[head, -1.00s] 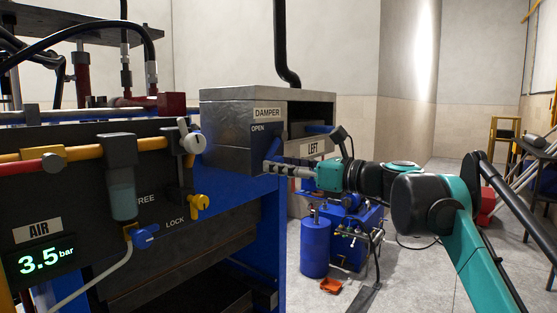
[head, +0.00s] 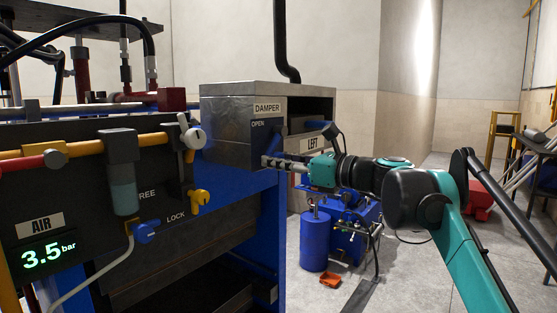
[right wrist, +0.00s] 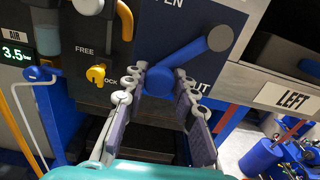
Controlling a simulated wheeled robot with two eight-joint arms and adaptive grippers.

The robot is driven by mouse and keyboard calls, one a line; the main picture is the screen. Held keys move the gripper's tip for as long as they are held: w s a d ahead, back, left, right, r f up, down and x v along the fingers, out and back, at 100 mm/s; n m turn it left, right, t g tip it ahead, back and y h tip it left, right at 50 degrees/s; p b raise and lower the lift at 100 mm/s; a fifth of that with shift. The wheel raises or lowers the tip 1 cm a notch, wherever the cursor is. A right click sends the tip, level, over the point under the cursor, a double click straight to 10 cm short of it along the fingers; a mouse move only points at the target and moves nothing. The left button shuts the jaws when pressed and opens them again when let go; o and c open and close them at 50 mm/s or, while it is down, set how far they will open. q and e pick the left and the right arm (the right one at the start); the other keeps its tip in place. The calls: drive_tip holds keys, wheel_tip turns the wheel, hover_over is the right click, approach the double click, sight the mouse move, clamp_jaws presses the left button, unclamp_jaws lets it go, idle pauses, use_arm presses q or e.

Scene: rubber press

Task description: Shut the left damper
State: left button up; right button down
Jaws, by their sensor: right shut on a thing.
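The damper box (head: 225,105) is grey metal, labelled DAMPER and OPEN on its front and LEFT on its side. In the right wrist view the damper lever (right wrist: 190,57) is a blue bar. My left gripper is out of view.
An air panel with a 3.5 bar display (head: 48,256) and a yellow lock lever (right wrist: 96,74) is to the left. A blue drum (head: 314,240) and blue pump unit (head: 353,245) stand on the floor below my right arm.

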drive_tip(key=shift+w+d+f+n+p, duration=0.3)
drive_tip(key=shift+w+d+n+p, duration=0.35)
drive_tip(key=shift+n, duration=0.8)
drive_tip(key=shift+w+d+f+n+p, duration=0.35)
drive_tip(key=shift+w+n, duration=0.4)
drive_tip(key=shift+n, duration=0.75)
drive_tip(key=shift+w+d+f+n+p, duration=0.25)
drive_tip(key=shift+w+d+n+p, duration=0.35)
drive_tip(key=shift+n, duration=0.85)
drive_tip(key=shift+w+a, duration=0.1)
drive_tip(key=c, duration=1.3)
unclamp_jaws()
drive_tip(key=shift+o, duration=0.2)
